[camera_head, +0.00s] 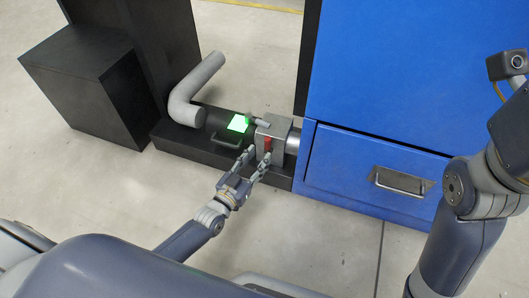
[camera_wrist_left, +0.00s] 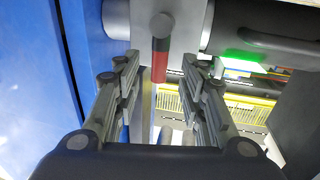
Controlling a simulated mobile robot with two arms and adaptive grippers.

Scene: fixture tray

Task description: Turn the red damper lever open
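The red damper lever (camera_head: 267,145) is on the front of a grey metal block (camera_head: 272,128) between the black unit and the blue cabinet. In the left wrist view the red lever (camera_wrist_left: 160,62) hangs from a round grey pivot and points down the picture. My left gripper (camera_head: 254,162) is in front of the block. In the left wrist view its two fingers (camera_wrist_left: 160,68) stand apart, one on each side of the lever, with visible gaps. My right arm is at the right of the head view, but its gripper is out of view.
A blue cabinet (camera_head: 375,80) with a drawer handle (camera_head: 401,182) stands to the right. To the left are a grey bent pipe (camera_head: 188,97), a lit green panel (camera_head: 238,123), a dark handle (camera_head: 222,143) and a black box (camera_head: 85,80). The floor in front is clear.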

